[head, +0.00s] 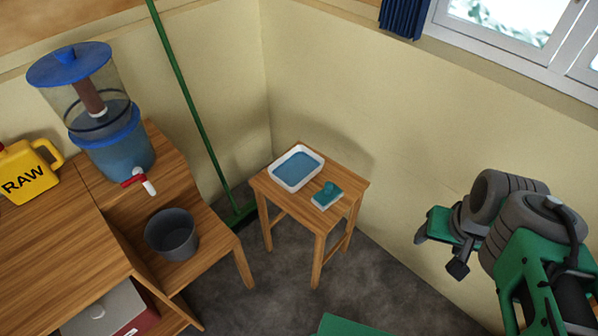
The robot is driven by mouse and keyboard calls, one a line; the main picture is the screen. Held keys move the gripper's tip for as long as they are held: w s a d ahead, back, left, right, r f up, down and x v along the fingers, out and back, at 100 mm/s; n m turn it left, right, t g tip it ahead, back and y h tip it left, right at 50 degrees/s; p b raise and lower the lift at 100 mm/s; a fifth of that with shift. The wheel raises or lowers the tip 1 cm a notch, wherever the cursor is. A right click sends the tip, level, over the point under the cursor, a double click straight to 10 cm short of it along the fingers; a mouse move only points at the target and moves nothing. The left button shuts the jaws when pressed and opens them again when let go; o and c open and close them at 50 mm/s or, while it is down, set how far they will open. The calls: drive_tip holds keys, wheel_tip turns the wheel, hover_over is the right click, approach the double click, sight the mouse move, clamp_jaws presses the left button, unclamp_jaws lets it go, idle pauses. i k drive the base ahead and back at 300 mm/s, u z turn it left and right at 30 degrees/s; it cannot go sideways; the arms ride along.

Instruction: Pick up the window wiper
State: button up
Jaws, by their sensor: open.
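The window wiper (327,195) looks like a small block with a teal top and grip and a pale lower edge. It lies on the front right part of a small wooden stool (272,192), beside a white tray (297,168) with blue inside. My gripper (438,252) is at the right of the head view, on the end of my green and grey arm. It is open and appears empty, well to the right of the stool and apart from the wiper. Part of its fingers is hard to make out from this angle.
A wooden bench (215,222) at left bears a dark bucket (170,243) and a water dispenser (112,140). A yellow jug (28,172) stands further left. A green broom (189,100) leans near the corner. Walls (350,100) close in behind the stool. Floor right of it is clear.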

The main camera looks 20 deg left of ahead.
sight(331, 193)
drive_tip(key=u, duration=0.05)
drive_tip(key=k, duration=0.45)
drive_tip(key=u, duration=0.7)
drive_tip(key=i, duration=0.6)
drive_tip(key=u, duration=0.85)
drive_tip(key=i, duration=0.6)
drive_tip(key=u, duration=0.35)
